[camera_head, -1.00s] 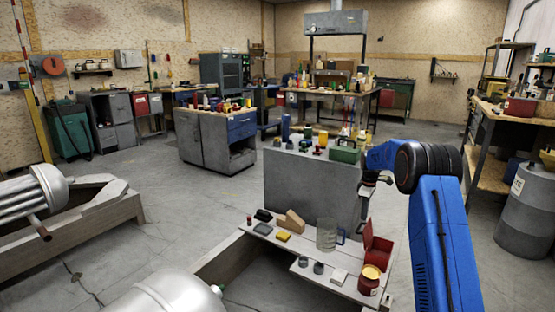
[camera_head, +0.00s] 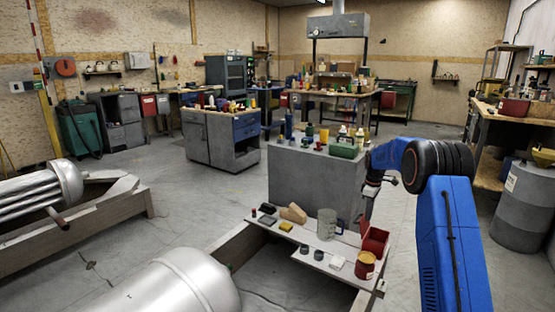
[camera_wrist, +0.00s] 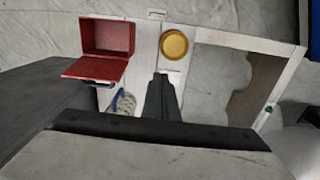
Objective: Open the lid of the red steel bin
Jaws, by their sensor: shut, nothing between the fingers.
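The red steel bin (camera_head: 377,240) sits at the right end of the low white plank. It also shows in the wrist view (camera_wrist: 108,36), where its inside is visible. Its lid (camera_wrist: 95,68) is swung open and sticks out from one side of the bin. My gripper (camera_wrist: 162,82) is shut and empty, to the right of the lid in the wrist view and apart from it. In the head view my gripper is small and dark near the grey block, and its fingertips are hard to make out.
A red can with a yellow top (camera_head: 365,264) stands close to the bin. A glass jar (camera_head: 326,224), a tan wedge (camera_head: 293,213) and small items share the plank (camera_head: 345,247). A grey block (camera_head: 300,180) stands behind. A silver tank (camera_head: 185,290) is at front left.

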